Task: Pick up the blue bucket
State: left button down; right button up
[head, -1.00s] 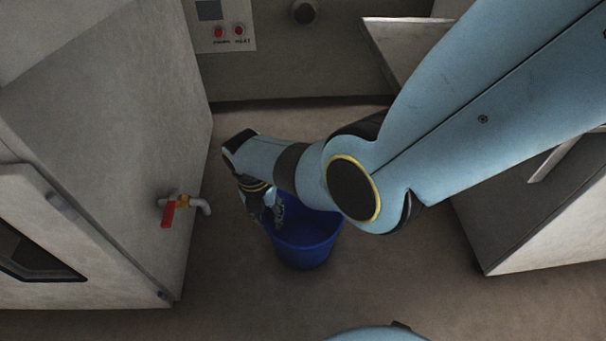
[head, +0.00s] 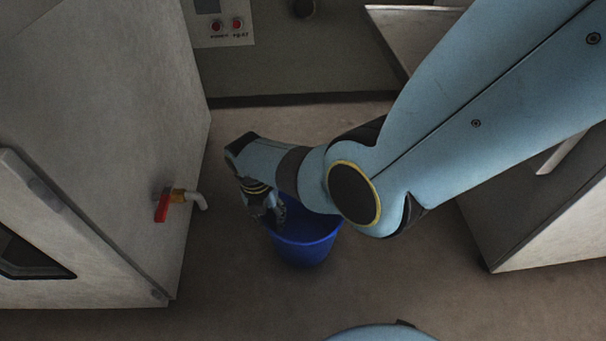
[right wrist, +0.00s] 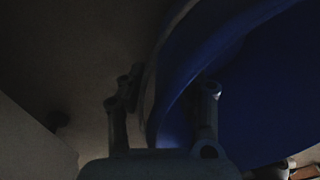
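The blue bucket (head: 305,250) stands upright on the floor below my right arm, near the middle of the head view. My arm hides part of its rim. My right gripper (head: 266,208) points down at the bucket's left rim. In the dark right wrist view, the bucket wall (right wrist: 255,90) fills the right side. My right gripper's fingers (right wrist: 165,98) stand apart, one outside the rim and one on the bucket's inner side. Gaps show between the fingers and the wall. My left gripper is not in view.
A grey cabinet (head: 110,130) stands at left, with a red-handled tap (head: 178,202) sticking out toward the bucket. Another grey unit (head: 535,215) stands at right. A wall panel with red buttons (head: 228,25) is at the back. The floor (head: 400,280) around the bucket is clear.

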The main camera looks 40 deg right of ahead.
grip_shut()
jog(key=shift+r, duration=0.15)
dwell(0.5)
